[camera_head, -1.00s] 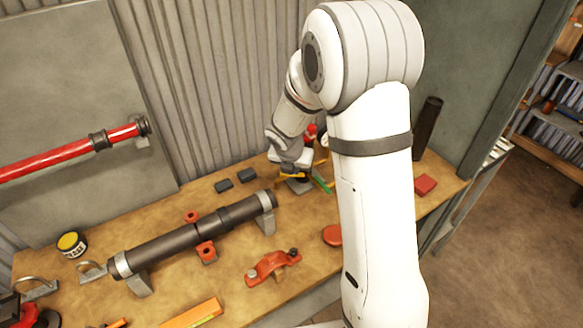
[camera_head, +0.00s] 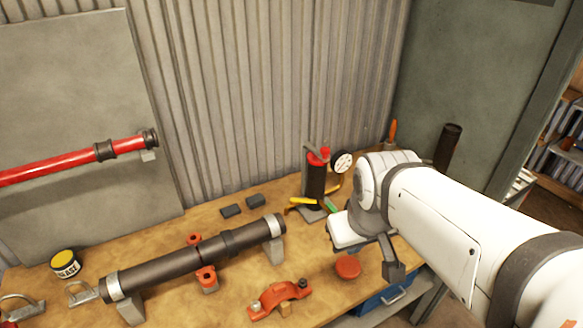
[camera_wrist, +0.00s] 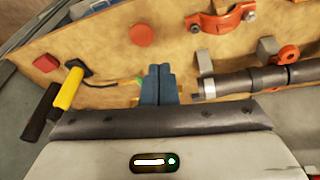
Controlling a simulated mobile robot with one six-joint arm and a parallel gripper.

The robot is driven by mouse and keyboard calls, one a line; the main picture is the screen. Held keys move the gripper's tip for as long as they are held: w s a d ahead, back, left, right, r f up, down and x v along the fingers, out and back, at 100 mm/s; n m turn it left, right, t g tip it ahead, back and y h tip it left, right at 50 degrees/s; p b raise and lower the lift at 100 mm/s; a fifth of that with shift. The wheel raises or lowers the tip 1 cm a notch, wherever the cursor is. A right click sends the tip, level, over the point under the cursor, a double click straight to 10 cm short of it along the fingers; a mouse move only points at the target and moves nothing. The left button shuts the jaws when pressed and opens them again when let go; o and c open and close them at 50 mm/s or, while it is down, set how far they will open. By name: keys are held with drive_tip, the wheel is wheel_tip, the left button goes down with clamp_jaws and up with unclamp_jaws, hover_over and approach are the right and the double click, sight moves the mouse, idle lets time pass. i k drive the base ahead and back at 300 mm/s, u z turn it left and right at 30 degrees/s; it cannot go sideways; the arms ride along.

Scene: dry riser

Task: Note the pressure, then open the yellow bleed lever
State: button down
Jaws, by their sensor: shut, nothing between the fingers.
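A dark upright cylinder (camera_head: 316,182) with a red top stands at the back of the bench in the head view. A round white gauge (camera_head: 342,162) is beside its top; its reading is too small to tell. A yellow lever (camera_head: 302,201) at the cylinder's foot lies roughly level, pointing left. My gripper (camera_head: 393,266) is right and in front of the cylinder, apart from the lever. In the wrist view its blue-grey fingers (camera_wrist: 158,85) are shut and empty.
A dark pipe (camera_head: 190,255) on supports lies to the left. An orange clamp (camera_head: 280,297) and a red disc (camera_head: 347,267) lie in front. A green piece (camera_head: 331,206) is near the cylinder's foot. A dark tube (camera_head: 447,146) stands at the back right.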

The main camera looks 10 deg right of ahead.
sight(293, 200)
drive_tip(key=u, duration=1.45)
drive_tip(key=k, duration=1.1)
drive_tip(key=z, duration=1.3)
drive_tip(key=i, duration=1.05)
drive_tip(key=u, duration=0.05)
